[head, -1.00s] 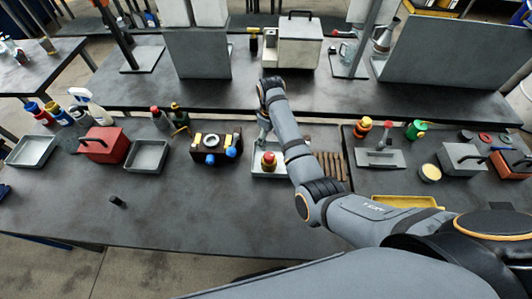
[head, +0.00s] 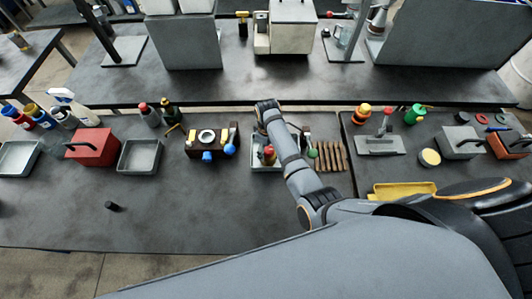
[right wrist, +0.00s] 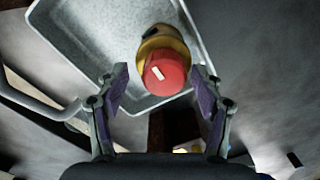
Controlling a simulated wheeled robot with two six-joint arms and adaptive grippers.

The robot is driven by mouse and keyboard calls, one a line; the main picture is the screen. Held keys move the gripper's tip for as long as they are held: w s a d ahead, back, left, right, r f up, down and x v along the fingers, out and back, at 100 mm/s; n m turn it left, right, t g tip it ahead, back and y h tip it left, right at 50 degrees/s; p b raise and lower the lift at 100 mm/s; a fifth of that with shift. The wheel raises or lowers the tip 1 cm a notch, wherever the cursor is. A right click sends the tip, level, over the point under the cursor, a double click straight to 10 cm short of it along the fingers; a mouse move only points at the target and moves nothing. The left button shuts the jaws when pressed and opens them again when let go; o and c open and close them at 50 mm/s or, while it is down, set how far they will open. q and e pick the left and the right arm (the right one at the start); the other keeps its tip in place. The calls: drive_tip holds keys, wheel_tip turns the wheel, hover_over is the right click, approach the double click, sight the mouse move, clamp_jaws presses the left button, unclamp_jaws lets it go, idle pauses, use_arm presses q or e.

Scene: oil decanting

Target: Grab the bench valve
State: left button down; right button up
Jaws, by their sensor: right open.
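A yellow-brass piece with a red top, which I take to be the bench valve (head: 269,155), stands in a light grey tray (head: 262,167). In the right wrist view the valve (right wrist: 163,68) shows from above, its red cap bearing a white mark, inside the tray (right wrist: 90,45). My right gripper (right wrist: 160,80) is open, its two fingers apart on either side of the valve's red cap in the picture. I see no contact. In the head view my right forearm passes over the tray and hides part of it. My left gripper is not in view.
Left of the tray stands a dark block with blue knobs (head: 213,141). Wooden strips (head: 331,156) lie to its right. A grey plate with a red-topped post (head: 380,146) and a yellow tray (head: 403,190) are farther right.

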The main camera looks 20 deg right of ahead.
drive_tip(key=shift+s+d, duration=0.1)
drive_tip(key=shift+c, duration=0.3)
drive_tip(key=shift+s+r, duration=0.2)
drive_tip(key=shift+s, duration=0.1)
drive_tip(key=shift+c, duration=1.1)
drive_tip(key=shift+s+d+r, duration=0.1)
drive_tip(key=shift+s, duration=0.1)
drive_tip(key=shift+c, duration=3.6)
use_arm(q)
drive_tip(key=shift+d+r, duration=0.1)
use_arm(e)
drive_tip(key=shift+w, duration=0.1)
clamp_jaws()
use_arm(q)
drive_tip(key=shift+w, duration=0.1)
